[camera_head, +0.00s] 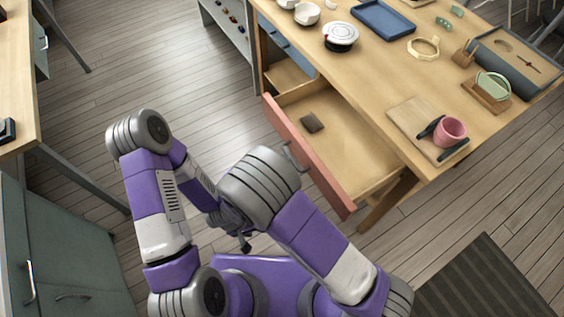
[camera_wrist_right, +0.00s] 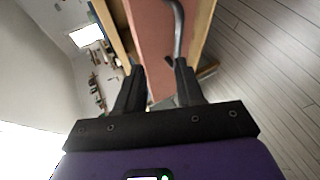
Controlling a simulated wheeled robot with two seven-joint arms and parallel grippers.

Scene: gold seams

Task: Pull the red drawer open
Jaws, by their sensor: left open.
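The red drawer (camera_head: 310,160) stands well out from the wooden table, its tray open to view with a small dark block (camera_head: 312,123) inside. Its grey bar handle (camera_head: 290,155) is on the red front, partly hidden by my right arm. My left gripper (camera_head: 243,243) is low in front of the drawer, apart from it; it is open and partly hidden. My right gripper (camera_wrist_right: 159,68) is hidden in the head view. In the right wrist view its fingers are apart before the red front, with the handle (camera_wrist_right: 179,30) just beyond the right fingertip.
The wooden table (camera_head: 390,75) carries a blue tray (camera_head: 383,19), white dishes (camera_head: 340,34), a pink cup (camera_head: 449,131) and a cutting board (camera_head: 415,117). A green cabinet (camera_head: 70,250) is at the left. A dark striped mat (camera_head: 485,285) lies lower right. Floor at upper left is clear.

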